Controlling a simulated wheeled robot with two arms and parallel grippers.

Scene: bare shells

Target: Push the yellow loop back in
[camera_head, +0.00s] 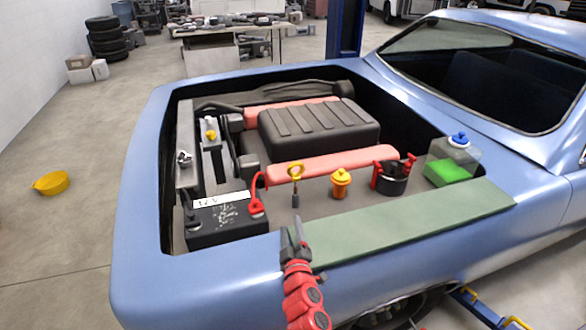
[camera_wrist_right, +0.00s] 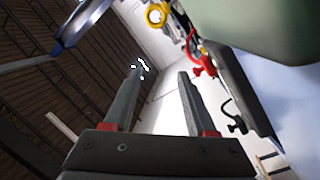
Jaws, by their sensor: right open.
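The yellow loop (camera_head: 296,171) stands upright on a thin dark stem in the engine bay, in front of the long red cover. In the right wrist view the loop (camera_wrist_right: 156,15) is at the top edge, beyond the fingertips and apart from them. My right gripper (camera_head: 293,228) is over the near edge of the bay, by the green mat, nearer to me than the loop. In the wrist view its two fingers (camera_wrist_right: 160,74) are spread with nothing between them. My left gripper is not in view.
The battery (camera_head: 225,225) with a red clamp (camera_head: 256,207) is left of the loop. An orange-yellow cap (camera_head: 340,184), a black-and-red part (camera_head: 391,180) and a green-filled bottle (camera_head: 450,162) stand to its right. A green mat (camera_head: 410,222) covers the near fender.

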